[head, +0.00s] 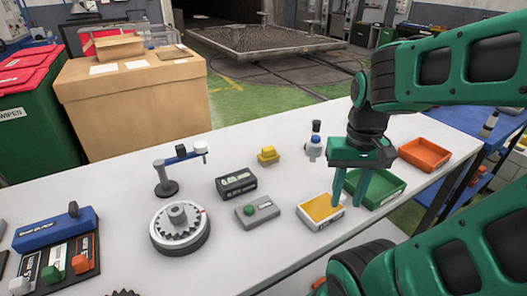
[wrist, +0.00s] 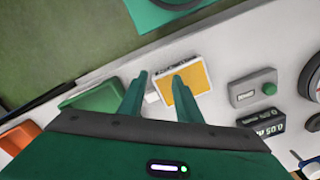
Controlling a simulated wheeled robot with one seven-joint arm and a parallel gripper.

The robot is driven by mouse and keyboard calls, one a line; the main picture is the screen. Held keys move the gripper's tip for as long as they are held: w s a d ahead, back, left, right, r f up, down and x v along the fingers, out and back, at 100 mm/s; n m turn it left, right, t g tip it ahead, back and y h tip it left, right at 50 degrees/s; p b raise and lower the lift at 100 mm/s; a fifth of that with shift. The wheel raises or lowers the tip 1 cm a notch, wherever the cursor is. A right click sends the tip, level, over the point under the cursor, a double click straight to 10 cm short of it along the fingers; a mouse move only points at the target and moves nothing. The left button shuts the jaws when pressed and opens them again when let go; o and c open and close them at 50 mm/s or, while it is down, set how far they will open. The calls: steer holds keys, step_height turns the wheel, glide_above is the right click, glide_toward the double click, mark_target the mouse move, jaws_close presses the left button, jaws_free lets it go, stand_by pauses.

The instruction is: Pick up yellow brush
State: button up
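A small yellow object (head: 268,154) with a raised top, which may be the yellow brush, stands on the white table toward its far edge in the head view. I cannot make out bristles, and it is not seen in the wrist view. My gripper (head: 346,204) points down at the right, well apart from it, by a white box with a yellow top (head: 322,208). In the wrist view my gripper (wrist: 160,77) has its fingers apart with nothing held between them. The white and yellow box (wrist: 190,82) lies partly behind the right finger there.
A green tray (head: 392,194) and an orange tray (head: 425,154) are at the right. A dark box (head: 236,183), a grey box (head: 257,212), a round gear fixture (head: 180,230) and a small stand (head: 165,180) lie left. A blue-capped bottle (head: 314,147) stands right of the yellow object.

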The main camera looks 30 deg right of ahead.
steer(key=shift+w+a, duration=0.2)
steer(key=shift+w, duration=0.05)
